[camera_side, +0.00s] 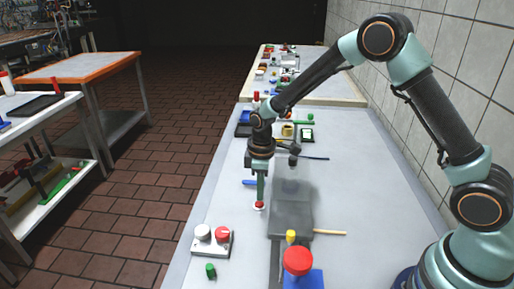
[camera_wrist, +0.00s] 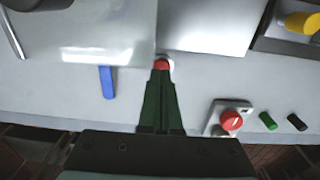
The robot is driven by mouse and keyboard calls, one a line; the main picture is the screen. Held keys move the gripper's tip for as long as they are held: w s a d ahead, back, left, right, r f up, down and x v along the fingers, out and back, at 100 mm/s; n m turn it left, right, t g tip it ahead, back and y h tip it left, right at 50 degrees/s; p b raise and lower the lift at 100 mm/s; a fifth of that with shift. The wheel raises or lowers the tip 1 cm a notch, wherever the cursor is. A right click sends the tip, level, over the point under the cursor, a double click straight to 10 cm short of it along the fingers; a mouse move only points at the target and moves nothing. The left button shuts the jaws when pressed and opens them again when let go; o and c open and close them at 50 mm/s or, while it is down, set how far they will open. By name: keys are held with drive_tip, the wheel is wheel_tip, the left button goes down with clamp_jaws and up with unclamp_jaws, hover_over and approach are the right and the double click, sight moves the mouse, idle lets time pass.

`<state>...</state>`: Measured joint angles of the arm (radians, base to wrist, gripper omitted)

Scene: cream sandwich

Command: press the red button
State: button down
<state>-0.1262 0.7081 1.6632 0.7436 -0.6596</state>
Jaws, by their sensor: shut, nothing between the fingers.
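A small red button (camera_side: 259,205) with a white base sits on the bench, right under my fingertips. It also shows in the wrist view (camera_wrist: 162,65), just beyond the finger ends. My gripper (camera_side: 260,198) is shut and empty and points down at it; I cannot tell whether the tips touch it. In the wrist view its dark green fingers (camera_wrist: 160,76) are together. Another red button (camera_side: 222,232) stands on a grey box beside a white knob; it shows in the wrist view (camera_wrist: 231,120) too. A larger red button (camera_side: 297,258) stands on a blue base (camera_side: 312,281) at the front.
A dark grey block (camera_side: 292,215) stands just right of my gripper. A blue strip (camera_wrist: 107,82) lies near my fingers. Several small items fill the bench's far end. A tiled wall (camera_side: 450,60) bounds the right side.

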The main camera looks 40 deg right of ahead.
sight(262, 203)
wheel_tip(262, 203, up, 11)
drive_tip(key=shift+d, duration=0.2)
idle(0.6)
drive_tip(key=s+d+r+m+t, duration=0.2)
drive_tip(key=s+r+m, duration=0.2)
drive_tip(key=s, duration=0.4)
drive_tip(key=s+d+r+m+t, duration=0.3)
drive_tip(key=s+r+m, duration=0.2)
drive_tip(key=s+r, duration=0.2)
drive_tip(key=shift+s+d, duration=0.2)
drive_tip(key=shift+s, duration=0.8)
drive_tip(key=shift+w, duration=0.1)
idle(2.0)
